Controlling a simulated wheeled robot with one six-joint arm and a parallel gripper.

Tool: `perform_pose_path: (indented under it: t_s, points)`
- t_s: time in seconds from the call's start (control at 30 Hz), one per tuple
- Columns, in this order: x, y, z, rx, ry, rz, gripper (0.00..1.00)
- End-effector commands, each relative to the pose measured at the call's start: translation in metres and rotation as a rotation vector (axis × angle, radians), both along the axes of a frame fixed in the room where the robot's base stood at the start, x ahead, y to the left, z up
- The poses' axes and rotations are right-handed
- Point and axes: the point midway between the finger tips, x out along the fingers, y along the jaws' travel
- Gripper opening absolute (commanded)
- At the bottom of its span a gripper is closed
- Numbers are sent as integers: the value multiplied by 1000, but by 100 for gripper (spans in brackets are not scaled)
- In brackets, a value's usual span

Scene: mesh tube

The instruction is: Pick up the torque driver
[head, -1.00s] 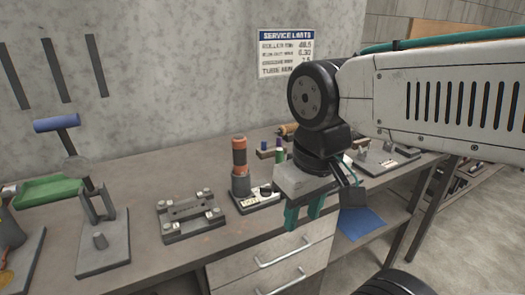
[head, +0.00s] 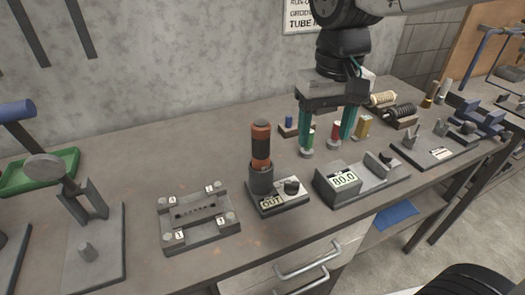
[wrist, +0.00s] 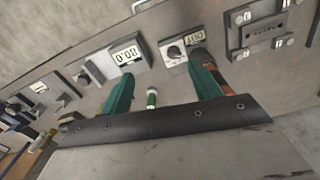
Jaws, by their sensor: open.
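The torque driver (head: 261,145), with an orange and black handle, stands upright in a dark grey cup on a small base with a dial and a label reading "OUT" (head: 271,202). My gripper (head: 327,142) is open and empty, its green fingers pointing down over the bench, to the right of the driver and apart from it. In the wrist view, the driver (wrist: 199,55) shows partly behind the right finger of my gripper (wrist: 161,68). A small green-topped cylinder (wrist: 152,98) shows between the fingers.
A grey block with an "80.0" display (head: 341,183) stands right of the driver base. A bolted plate fixture (head: 199,217) lies to its left. Small coloured cylinders, including a red one (head: 334,134), stand around my fingers. Bare bench top lies behind the driver.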

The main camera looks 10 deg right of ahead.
Motion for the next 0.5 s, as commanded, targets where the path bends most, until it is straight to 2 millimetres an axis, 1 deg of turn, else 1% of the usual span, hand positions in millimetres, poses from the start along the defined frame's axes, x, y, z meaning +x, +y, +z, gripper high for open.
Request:
perform_pose_path:
  t_s: [0.03,0.1,0.2,0.33,0.43,0.5]
  points:
    - [15,24,-5,-8,21,27,63]
    - [31,51,-10,-15,36,48,63]
    - [46,81,-16,-21,48,59,63]
    - [67,106,-9,-10,22,-15,63]
    - [75,113,-6,-2,8,-59,63]
    - [77,115,-10,-1,6,-71,63]
